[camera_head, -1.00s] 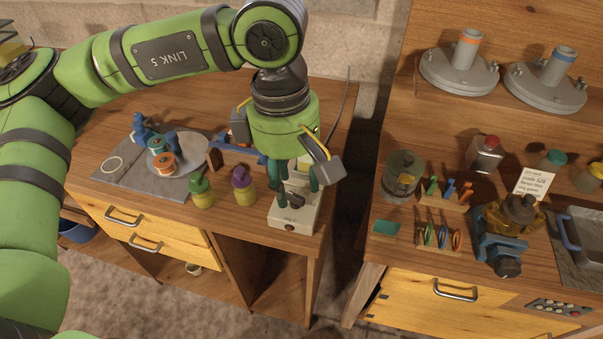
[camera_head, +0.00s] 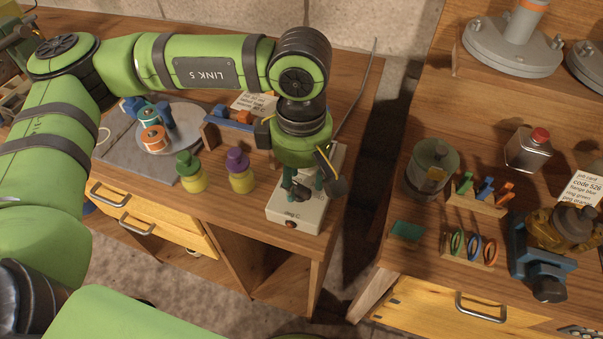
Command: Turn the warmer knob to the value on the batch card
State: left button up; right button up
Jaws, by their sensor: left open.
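The warmer (camera_head: 283,221) is a pale box near the front right corner of the left bench, with a "deg C" label and a red button on its front. My left gripper (camera_head: 304,190) points down over it, open, with its fingers on either side of the dark knob (camera_head: 301,194). The fingers partly hide the knob and its scale, so I cannot read its setting or tell whether they touch it. A white card (camera_head: 256,103) stands behind, partly hidden by my arm. Its small print is hard to read, with a °C value at the bottom. My right gripper is not in view.
A yellow jar with a purple lid (camera_head: 240,172) and one with a green lid (camera_head: 190,172) stand left of the warmer. A blue-and-wood rack (camera_head: 235,133) is behind them. A gap separates the right bench, which holds a job card (camera_head: 580,187) and a tin (camera_head: 528,149).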

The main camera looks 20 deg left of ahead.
pick_arm(q)
jog(key=shift+f, duration=0.3)
grip_shut()
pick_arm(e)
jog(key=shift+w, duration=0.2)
